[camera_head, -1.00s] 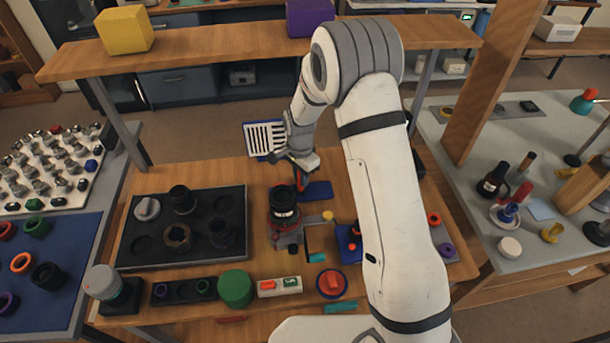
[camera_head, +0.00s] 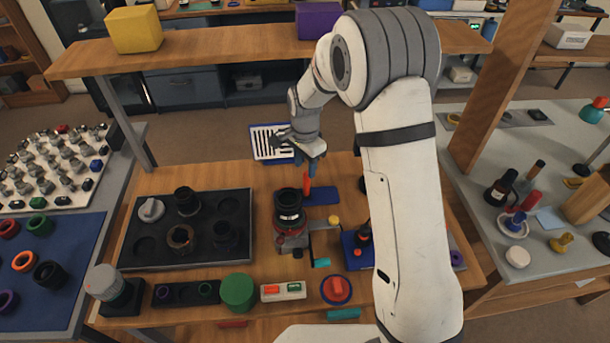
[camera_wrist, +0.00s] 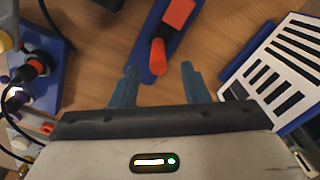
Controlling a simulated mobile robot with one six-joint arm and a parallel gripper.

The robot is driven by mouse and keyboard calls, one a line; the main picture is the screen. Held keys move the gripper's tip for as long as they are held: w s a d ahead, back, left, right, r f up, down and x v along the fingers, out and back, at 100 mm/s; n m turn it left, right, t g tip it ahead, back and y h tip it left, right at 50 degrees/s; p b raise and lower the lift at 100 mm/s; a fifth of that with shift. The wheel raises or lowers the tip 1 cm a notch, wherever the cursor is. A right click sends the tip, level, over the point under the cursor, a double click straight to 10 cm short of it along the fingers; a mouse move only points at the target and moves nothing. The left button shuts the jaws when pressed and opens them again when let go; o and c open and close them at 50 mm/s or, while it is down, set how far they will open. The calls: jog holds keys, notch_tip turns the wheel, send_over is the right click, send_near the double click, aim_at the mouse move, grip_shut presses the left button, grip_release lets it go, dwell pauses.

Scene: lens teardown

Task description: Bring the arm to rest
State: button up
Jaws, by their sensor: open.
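My gripper (camera_head: 305,164) is raised above the back part of the wooden workbench (camera_head: 270,173), below the wooden shelf. In the wrist view, its two blue-grey fingers (camera_wrist: 160,88) stand apart with nothing held between them. The red tool appears apart from the fingers. My white arm hides part of the bench's right side.
A dark lens assembly (camera_head: 289,208) stands in a holder in front of my gripper. A black tray (camera_head: 136,254) with lens parts lies to its left. A white striped card (camera_head: 268,143) stands behind. The wooden shelf (camera_head: 215,50) spans the back. A blue-based device (camera_wrist: 50,85) with cables is at left in the wrist view.

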aim_at(306, 173)
jog(key=shift+r, duration=0.6)
jog(key=shift+f, duration=0.1)
jog(key=shift+f+p, duration=0.75)
jog(key=shift+f, duration=3.05)
jog(key=shift+d, duration=0.1)
